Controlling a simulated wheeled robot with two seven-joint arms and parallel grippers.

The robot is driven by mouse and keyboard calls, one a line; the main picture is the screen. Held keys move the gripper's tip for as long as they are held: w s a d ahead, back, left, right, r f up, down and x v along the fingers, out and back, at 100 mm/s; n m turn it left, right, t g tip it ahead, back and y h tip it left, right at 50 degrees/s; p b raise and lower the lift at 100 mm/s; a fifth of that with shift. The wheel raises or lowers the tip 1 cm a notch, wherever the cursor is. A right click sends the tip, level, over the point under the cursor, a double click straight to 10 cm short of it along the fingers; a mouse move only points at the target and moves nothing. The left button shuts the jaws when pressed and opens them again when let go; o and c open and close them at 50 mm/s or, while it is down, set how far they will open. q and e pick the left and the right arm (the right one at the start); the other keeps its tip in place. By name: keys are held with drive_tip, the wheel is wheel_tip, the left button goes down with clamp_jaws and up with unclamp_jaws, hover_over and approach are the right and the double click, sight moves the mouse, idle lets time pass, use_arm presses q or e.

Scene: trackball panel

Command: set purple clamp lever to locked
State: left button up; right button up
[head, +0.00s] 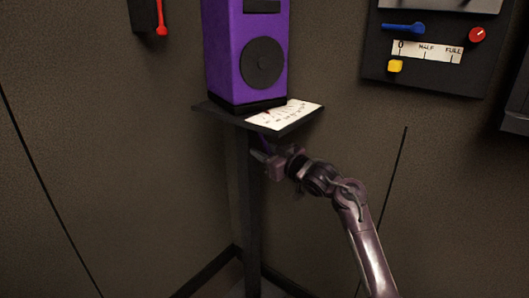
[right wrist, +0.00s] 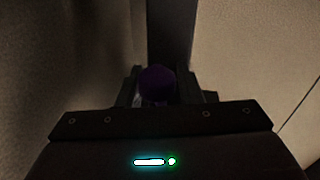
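A purple lever (head: 264,143) shows as a thin sliver just under the front edge of the small dark shelf. Its round purple knob (right wrist: 157,80) shows in the right wrist view, between my fingers. A white scale plate (head: 284,115) lies on the shelf above; its lettering is too small to read, so I cannot tell the lever's setting. My right gripper (head: 263,157) is below the shelf at the lever, with fingers on both sides of the knob (right wrist: 160,88). Whether they press on it or stand apart is too dark to tell. My left gripper is not in view.
A purple box with a black round disc (head: 264,64) stands on the shelf (head: 216,109), which sits on a dark post (head: 245,205). A dark panel (head: 425,78) with blue, red and yellow controls hangs at the right. A red lever (head: 161,24) is at upper left.

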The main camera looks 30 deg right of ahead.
drive_tip(key=shift+c, duration=0.4)
clamp_jaws()
drive_tip(key=shift+w+d+r+n, duration=0.15)
drive_tip(key=shift+d+n, duration=0.35)
drive_tip(key=shift+n, duration=0.6)
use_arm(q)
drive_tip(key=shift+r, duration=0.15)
use_arm(e)
drive_tip(key=shift+w+d+r+n+t+y, duration=0.15)
drive_tip(key=shift+d+n, duration=0.15)
drive_tip(key=shift+n, duration=0.55)
drive_tip(key=shift+w+d+r+n+t+y, duration=0.15)
drive_tip(key=shift+d+n+y, duration=0.1)
drive_tip(key=shift+n, duration=0.65)
drive_tip(key=shift+w+d+r+n+t+y, duration=0.15)
drive_tip(key=shift+d+n, duration=0.15)
drive_tip(key=shift+n, duration=0.55)
